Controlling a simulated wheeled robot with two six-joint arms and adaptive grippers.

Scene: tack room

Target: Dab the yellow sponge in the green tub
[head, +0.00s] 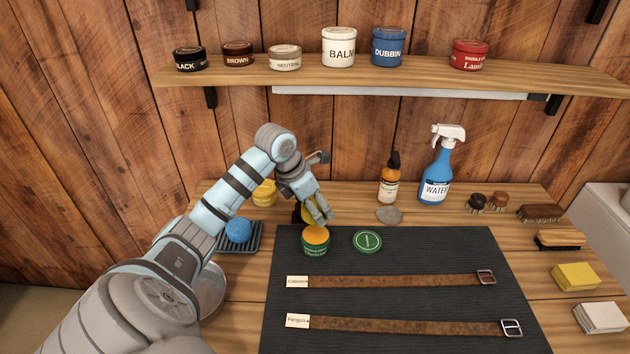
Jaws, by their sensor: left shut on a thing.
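My left gripper (318,215) is shut on the yellow sponge (308,213), which is mostly hidden by the fingers. It is just above and behind the green tub (315,250). The tub stands open on the dark mat, with orange-yellow content showing at its top. I cannot tell whether the sponge touches the content. The green lid (367,241) lies flat on the mat, right of the tub. My right gripper is not in view.
Two brown straps (395,281) with name tags lie across the dark mat (400,305). A blue sponge (238,230) sits on a dark dish at left, near round yellow sponges (264,194). An amber bottle (389,188) and blue spray bottle (436,178) stand behind. Brushes (540,213) lie at right.

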